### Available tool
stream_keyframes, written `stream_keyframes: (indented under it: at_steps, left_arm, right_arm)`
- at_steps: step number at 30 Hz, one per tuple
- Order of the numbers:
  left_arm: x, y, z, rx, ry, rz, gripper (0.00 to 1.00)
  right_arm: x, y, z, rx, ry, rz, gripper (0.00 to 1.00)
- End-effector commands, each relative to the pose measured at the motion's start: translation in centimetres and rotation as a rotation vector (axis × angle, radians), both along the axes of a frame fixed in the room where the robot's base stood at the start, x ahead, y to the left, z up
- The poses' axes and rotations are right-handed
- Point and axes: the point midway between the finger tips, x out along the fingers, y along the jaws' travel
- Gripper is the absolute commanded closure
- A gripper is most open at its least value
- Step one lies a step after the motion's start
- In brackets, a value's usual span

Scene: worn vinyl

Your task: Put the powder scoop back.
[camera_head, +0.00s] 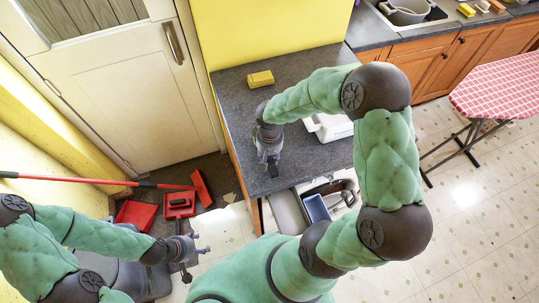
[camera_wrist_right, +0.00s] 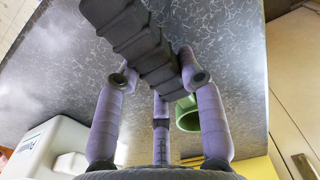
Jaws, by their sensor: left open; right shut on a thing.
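My right gripper (camera_head: 269,158) is low over the grey counter (camera_head: 235,118). It is shut on a dark ribbed object (camera_wrist_right: 138,42), which lies slantwise between the fingers in the wrist view. A green, round-rimmed thing (camera_wrist_right: 187,117) shows behind one finger; I cannot tell whether it joins the ribbed object. I cannot tell for sure which of these is the powder scoop. A white box with partly readable dark lettering (camera_wrist_right: 40,148) stands on the counter; it is partly hidden by my arm in the head view (camera_head: 333,128). My left gripper (camera_head: 203,243) is open and empty, away from the counter.
An open drawer (camera_head: 287,213) below the counter's front holds a blue bin (camera_head: 314,208) and other items. A yellow block (camera_head: 260,79) lies at the counter's back. A red broom (camera_head: 200,188) and red dustpan (camera_head: 137,215) are at left; an ironing board (camera_head: 500,88) stands at right.

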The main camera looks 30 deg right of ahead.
Motion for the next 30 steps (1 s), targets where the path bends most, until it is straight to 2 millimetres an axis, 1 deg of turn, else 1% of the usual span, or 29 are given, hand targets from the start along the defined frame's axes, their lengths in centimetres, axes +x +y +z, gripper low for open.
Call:
stream_keyframes:
  at_steps: [22, 23, 24, 25, 26, 30]
  left_arm:
    - [0.0, 0.0, -1.2, 0.0, 0.0, 0.0, 0.39]
    - [0.0, 0.0, -1.2, 0.0, 0.0, 0.0, 0.39]
    - [0.0, 0.0, -1.2, 0.0, 0.0, 0.0, 0.39]
    - [0.0, 0.0, -1.2, 0.0, 0.0, 0.0, 0.39]
    - [0.0, 0.0, -1.1, 0.0, 0.0, 0.0, 0.39]
    - [0.0, 0.0, -1.1, 0.0, 0.0, 0.0, 0.39]
  right_arm:
    - [0.0, 0.0, -1.3, 0.0, 0.0, 0.0, 1.0]
    - [0.0, 0.0, -1.3, 0.0, 0.0, 0.0, 0.56]
    - [0.0, 0.0, -1.2, 0.0, 0.0, 0.0, 0.44]
    - [0.0, 0.0, -1.2, 0.0, 0.0, 0.0, 0.36]
    - [0.0, 0.0, -1.2, 0.0, 0.0, 0.0, 0.34]
    - [0.0, 0.0, -1.2, 0.0, 0.0, 0.0, 0.34]
